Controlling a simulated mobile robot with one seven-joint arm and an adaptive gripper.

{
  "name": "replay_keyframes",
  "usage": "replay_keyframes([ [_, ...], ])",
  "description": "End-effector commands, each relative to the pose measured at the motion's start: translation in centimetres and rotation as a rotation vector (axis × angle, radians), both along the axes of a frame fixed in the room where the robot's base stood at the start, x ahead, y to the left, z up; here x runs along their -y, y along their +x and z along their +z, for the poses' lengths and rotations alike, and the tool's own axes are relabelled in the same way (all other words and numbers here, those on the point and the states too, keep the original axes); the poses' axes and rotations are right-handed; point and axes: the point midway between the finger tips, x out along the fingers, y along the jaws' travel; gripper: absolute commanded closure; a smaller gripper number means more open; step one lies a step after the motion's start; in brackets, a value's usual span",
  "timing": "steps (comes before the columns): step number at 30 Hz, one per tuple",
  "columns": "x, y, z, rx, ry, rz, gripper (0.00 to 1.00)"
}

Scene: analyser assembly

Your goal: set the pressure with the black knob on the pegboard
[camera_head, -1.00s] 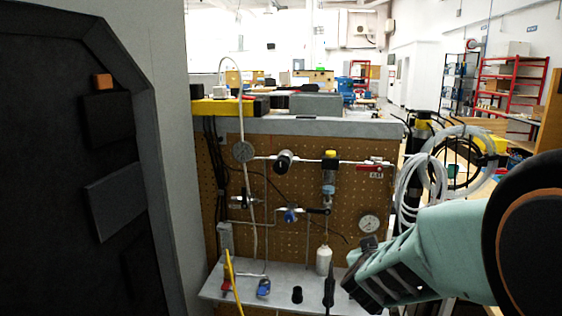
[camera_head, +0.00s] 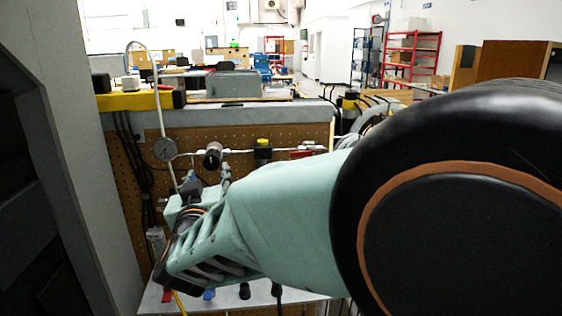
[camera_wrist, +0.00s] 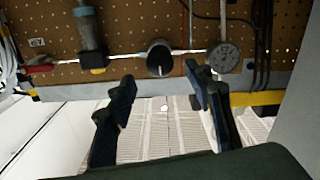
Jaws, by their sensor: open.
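The black knob (camera_head: 213,155) sticks out from a pipe along the upper part of the pegboard (camera_head: 190,138). In the wrist view, which looks upside down, the knob (camera_wrist: 160,56) shows its round end at the upper middle. My gripper (camera_wrist: 160,76) is open and empty, its two dark fingers apart. The knob lies beyond the fingertips and between them in the picture; I see no contact. A round gauge (camera_wrist: 223,57) sits just right of the knob in the wrist view.
A yellow-and-grey unit (camera_wrist: 89,40) hangs left of the knob in the wrist view. Pipes and black cables (camera_head: 135,150) run on the board. A grey shelf (camera_head: 150,303) with small items lies below my arm. A grey cabinet (camera_head: 80,120) stands close on the left.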

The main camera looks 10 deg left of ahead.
Motion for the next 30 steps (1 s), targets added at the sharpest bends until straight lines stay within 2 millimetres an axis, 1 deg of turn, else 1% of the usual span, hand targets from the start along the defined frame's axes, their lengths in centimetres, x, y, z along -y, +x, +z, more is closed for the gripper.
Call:
replay_keyframes([
  [1,-0.1,1.1,0.0,0.000,-0.001,-0.004,0.53],
  [3,-0.5,2.4,0.0,0.000,0.000,-0.003,0.53],
  [6,-0.8,3.9,0.0,0.000,0.000,-0.003,0.53],
  [9,-1.1,5.1,0.0,-0.001,0.000,-0.002,0.53],
  [14,-1.3,6.0,0.0,0.000,-0.001,-0.001,0.53],
  [22,-1.4,6.0,0.0,-0.001,0.000,0.000,0.53],
  [30,-1.4,6.0,0.0,-0.001,0.000,0.000,0.82],
])
